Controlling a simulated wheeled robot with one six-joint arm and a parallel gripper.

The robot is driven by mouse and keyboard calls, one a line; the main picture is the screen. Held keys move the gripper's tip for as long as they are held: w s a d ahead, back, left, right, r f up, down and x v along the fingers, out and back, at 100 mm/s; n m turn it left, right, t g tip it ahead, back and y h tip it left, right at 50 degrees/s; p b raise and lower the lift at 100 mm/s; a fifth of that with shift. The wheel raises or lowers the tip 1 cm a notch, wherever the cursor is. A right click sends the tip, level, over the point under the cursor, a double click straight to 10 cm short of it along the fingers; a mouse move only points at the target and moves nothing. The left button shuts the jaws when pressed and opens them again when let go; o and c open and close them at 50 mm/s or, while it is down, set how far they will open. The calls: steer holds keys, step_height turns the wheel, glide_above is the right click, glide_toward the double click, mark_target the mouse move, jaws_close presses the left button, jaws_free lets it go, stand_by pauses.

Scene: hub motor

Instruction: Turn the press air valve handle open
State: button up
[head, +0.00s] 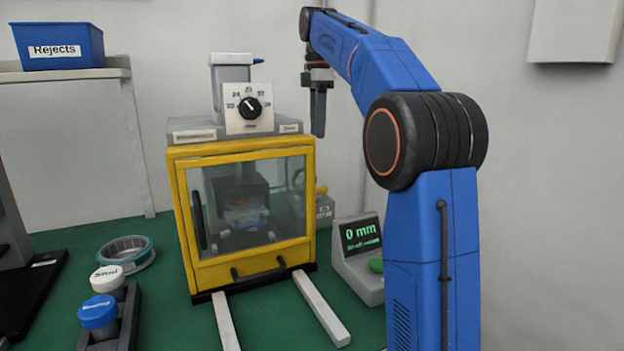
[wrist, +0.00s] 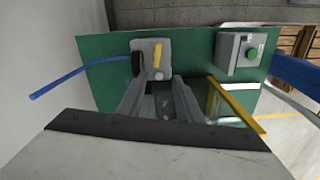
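The press air valve is a small grey box (wrist: 146,66) with a short yellow handle (wrist: 157,54) on its face; in the wrist view it lies just beyond my fingertips, the handle pointing roughly up and down the picture. In the head view the valve box (head: 324,210) and its yellow handle (head: 321,190) show beside the press's right side, partly hidden by it. My gripper (head: 318,130) hangs fingers down, above the valve and apart from it. In the wrist view my gripper (wrist: 159,84) has its two fingers spread with nothing between them.
The yellow-framed press (head: 250,250) stands left of the valve. A display unit (head: 359,262) reading 0 mm, with a green button, stands to the right. A blue hose (wrist: 70,82) reaches the valve's left side. The wall is close behind.

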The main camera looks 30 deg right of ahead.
glide_toward(317, 193)
steer(key=f, duration=0.7)
steer(key=shift+w+d+f, duration=0.1)
steer(key=shift+w+d, duration=0.05)
steer(key=shift+w, duration=0.25)
jaws_close()
